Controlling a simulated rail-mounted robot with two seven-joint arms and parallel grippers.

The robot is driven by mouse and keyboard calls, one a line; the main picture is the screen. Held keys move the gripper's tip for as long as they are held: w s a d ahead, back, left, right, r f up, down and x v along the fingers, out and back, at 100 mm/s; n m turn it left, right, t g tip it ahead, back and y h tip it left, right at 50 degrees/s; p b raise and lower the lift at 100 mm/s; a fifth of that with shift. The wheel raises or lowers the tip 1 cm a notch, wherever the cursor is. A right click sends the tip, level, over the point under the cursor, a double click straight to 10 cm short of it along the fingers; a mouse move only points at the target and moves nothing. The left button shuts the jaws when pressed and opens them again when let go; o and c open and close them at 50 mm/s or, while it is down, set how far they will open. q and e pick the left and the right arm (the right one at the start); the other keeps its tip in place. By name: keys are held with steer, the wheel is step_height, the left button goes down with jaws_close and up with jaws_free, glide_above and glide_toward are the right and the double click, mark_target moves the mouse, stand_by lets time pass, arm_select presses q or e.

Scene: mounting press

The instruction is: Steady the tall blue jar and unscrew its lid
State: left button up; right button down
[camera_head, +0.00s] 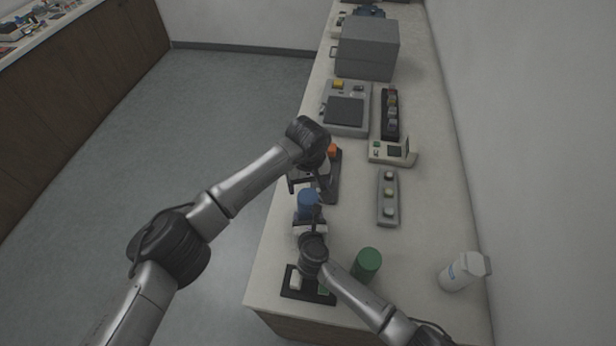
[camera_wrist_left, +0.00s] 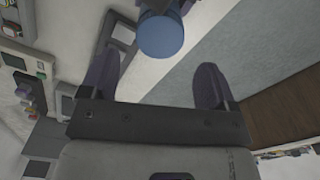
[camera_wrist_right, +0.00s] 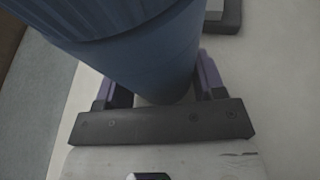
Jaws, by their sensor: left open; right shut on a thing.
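The tall blue jar (camera_head: 307,204) stands near the counter's left edge in the head view, partly hidden by my arms. My right gripper (camera_head: 309,228) is low at the jar; in the right wrist view its fingers are closed on both sides of the blue jar body (camera_wrist_right: 150,55). My left gripper (camera_head: 322,190) is above and beside the jar's top. In the left wrist view the left fingers (camera_wrist_left: 158,64) are spread wide and empty, and the round blue lid (camera_wrist_left: 161,37) shows just beyond the fingertips, roughly centred between them, apart from both.
A green jar (camera_head: 367,264) and a white bottle (camera_head: 461,271) stand to the right on the counter. A black tray (camera_head: 310,297) lies at the front edge. A grey strip with knobs (camera_head: 388,208), a beige device (camera_head: 383,156) and a grey press box (camera_head: 367,48) stand farther back.

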mark_target(308, 196)
arm_select(q)
steer(key=shift+f, duration=2.85)
steer(key=shift+c, duration=0.4)
steer(key=c, duration=0.9)
steer(key=shift+o, duration=0.2)
steer(key=n, duration=1)
steer(key=o, duration=1)
